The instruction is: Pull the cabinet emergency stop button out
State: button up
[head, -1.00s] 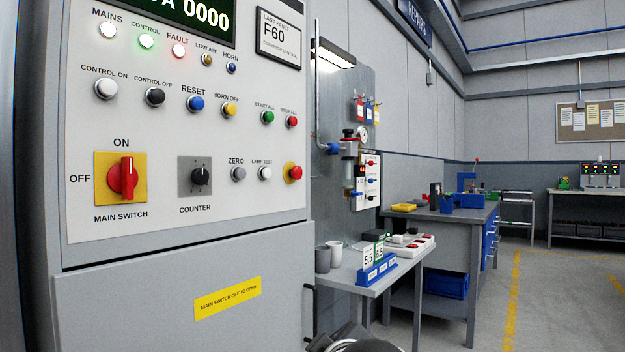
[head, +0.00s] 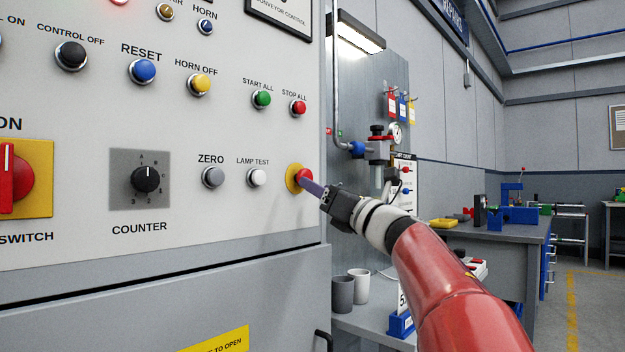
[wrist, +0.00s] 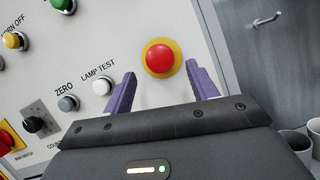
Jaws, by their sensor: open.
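The emergency stop button is a red mushroom head (head: 304,175) on a yellow round plate, at the right edge of the cabinet panel (head: 240,215). It also shows whole in the wrist view (wrist: 160,58). My gripper (head: 311,186) is at the button in the head view, its purple fingers pointing at it and partly covering its right side. In the wrist view my gripper (wrist: 162,88) is open, with one finger on each side below the button and nothing between the fingertips. I cannot tell whether the fingers touch the button.
The white lamp test button (head: 257,177) and grey zero button (head: 213,177) sit left of the stop button. The red stop all button (head: 298,108) is above. Two cups (head: 343,294) stand on a side table below my arm.

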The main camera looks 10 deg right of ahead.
jog(key=p+x, duration=0.1)
jog(key=x, duration=0.3)
jog(key=shift+w+a, duration=0.1)
jog(key=shift+w, duration=0.05)
jog(key=c, duration=1)
jog(key=shift+s+d+b, duration=0.5)
jog(key=shift+s+b, duration=0.05)
jog(key=shift+s, duration=0.05)
jog(key=o, duration=1)
jog(key=shift+s, duration=0.1)
